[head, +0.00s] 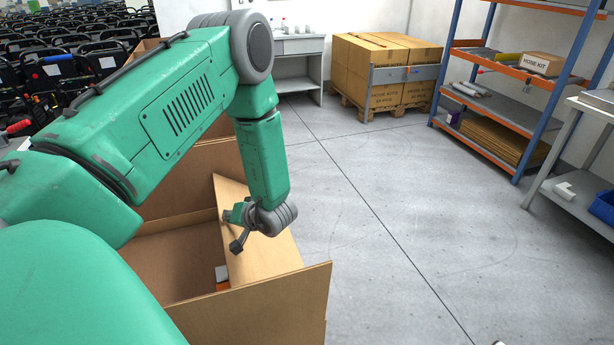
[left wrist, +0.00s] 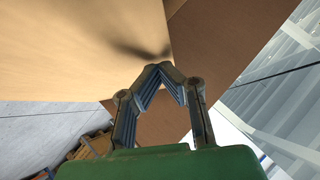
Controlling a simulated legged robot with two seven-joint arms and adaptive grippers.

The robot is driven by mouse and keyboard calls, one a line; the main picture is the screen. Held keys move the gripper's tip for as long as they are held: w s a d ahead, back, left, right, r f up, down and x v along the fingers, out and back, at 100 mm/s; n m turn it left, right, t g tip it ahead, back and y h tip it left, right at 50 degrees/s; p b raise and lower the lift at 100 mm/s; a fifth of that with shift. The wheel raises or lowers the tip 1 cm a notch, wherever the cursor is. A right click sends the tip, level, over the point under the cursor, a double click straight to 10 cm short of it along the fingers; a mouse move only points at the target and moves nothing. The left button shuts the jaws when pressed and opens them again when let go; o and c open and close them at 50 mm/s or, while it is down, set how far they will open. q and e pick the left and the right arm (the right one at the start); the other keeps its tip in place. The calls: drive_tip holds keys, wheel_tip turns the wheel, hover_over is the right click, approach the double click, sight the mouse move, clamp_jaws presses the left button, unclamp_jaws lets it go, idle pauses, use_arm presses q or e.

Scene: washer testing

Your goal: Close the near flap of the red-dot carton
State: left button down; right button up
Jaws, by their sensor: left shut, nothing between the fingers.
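An open cardboard carton (head: 190,262) stands below my left arm, its left part hidden by the arm. Its near flap (head: 285,300) stands raised at the bottom of the head view. Its right flap (head: 262,258) slopes inward over part of the opening. A small red-and-white patch (head: 222,280) shows inside by that flap; I cannot make out a red dot. My left gripper (head: 236,229) is over the right flap, shut and empty. In the left wrist view its fingertips (left wrist: 165,70) meet close to tan cardboard (left wrist: 75,50); contact is unclear. My right gripper is not in view.
Another carton (head: 218,127) stands behind, partly hidden by my arm. Large boxes on a pallet (head: 385,70) stand at the back. A blue-and-orange shelf (head: 500,120) and a grey table (head: 560,195) are at the right. The floor (head: 400,220) between is clear.

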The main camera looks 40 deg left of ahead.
use_arm(q)
drive_tip(key=s+a+f+t+b, duration=0.1)
drive_tip(key=s+f, duration=0.1)
drive_tip(key=f, duration=0.2)
drive_tip(key=s+a+f+n+t+h+b, duration=0.1)
drive_tip(key=s+f+b, duration=0.1)
drive_tip(key=f, duration=0.3)
drive_tip(key=s+a+f+n+t+h+b, duration=0.1)
drive_tip(key=s+f, duration=0.1)
drive_tip(key=f, duration=0.2)
drive_tip(key=shift+a+f+b, duration=0.25)
drive_tip(key=shift+f+b, duration=0.05)
drive_tip(key=shift+b, duration=0.05)
drive_tip(key=shift+s+d+f+b, duration=0.2)
drive_tip(key=shift+d+f+b, duration=0.25)
drive_tip(key=shift+d+f, duration=0.05)
drive_tip(key=shift+s+a+f, duration=0.1)
drive_tip(key=shift+a+f, duration=0.1)
drive_tip(key=shift+a, duration=0.15)
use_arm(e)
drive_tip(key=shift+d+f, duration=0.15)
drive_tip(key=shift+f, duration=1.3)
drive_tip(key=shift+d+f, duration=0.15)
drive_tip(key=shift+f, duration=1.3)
